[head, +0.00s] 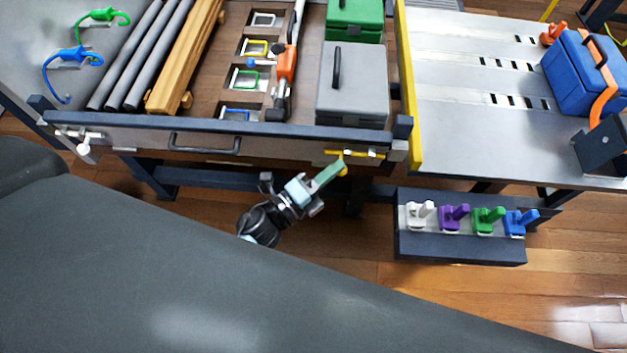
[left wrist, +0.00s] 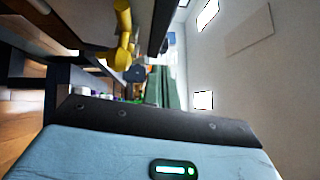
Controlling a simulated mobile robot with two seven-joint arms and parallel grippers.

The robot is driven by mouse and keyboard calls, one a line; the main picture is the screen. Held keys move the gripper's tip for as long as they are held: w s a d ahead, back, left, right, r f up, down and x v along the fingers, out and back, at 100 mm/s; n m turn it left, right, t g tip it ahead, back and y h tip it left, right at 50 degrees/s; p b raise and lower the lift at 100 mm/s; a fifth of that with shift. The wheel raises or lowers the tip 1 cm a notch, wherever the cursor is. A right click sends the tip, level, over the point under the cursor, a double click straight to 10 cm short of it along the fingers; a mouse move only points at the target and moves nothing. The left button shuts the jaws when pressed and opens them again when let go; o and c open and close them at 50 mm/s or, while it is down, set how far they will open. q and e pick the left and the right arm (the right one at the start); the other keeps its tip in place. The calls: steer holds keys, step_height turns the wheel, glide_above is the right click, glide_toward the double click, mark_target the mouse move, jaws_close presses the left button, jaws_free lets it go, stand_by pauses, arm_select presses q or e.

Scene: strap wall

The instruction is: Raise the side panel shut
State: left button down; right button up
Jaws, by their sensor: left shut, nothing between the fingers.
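The side panel (head: 270,147) is a long grey board under a dark rail along the bed's near edge. It looks upright or nearly so, with a dark bar handle (head: 205,143) on its face. A yellow latch (head: 362,154) sits at its right end, and a white-knobbed latch (head: 87,144) at its left end. My left gripper (head: 334,171) has green fingers, shut and empty, just below the yellow latch; I cannot tell whether they touch. In the left wrist view the fingers (left wrist: 170,88) point away beside a yellow part (left wrist: 124,35). My right gripper is not in view.
The bed holds grey tubes (head: 142,55), wooden beams (head: 185,55), a grey case (head: 352,85) and a green case (head: 354,20). A box with several coloured levers (head: 460,245) stands low right. A blue box (head: 588,75) is on the metal deck (head: 470,120).

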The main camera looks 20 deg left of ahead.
mark_target(336, 137)
arm_select(q)
steer(key=shift+w+a+r, duration=0.15)
steer(key=shift+w+r, duration=0.05)
steer(key=shift+w, duration=0.9)
steer(key=shift+w+a+r, duration=0.15)
steer(key=shift+w, duration=0.9)
steer(key=shift+w+a+r+p, duration=0.1)
steer(key=shift+w+r+p, duration=0.4)
steer(key=shift+p, duration=0.6)
steer(key=shift+w+r+n+p, duration=0.1)
steer(key=shift+w+n+p, duration=0.2)
steer(key=shift+p, duration=0.1)
steer(key=shift+w+a+g, duration=0.3)
steer(key=shift+w, duration=0.45)
steer(key=shift+y, duration=0.3)
steer(key=shift+a, duration=0.1)
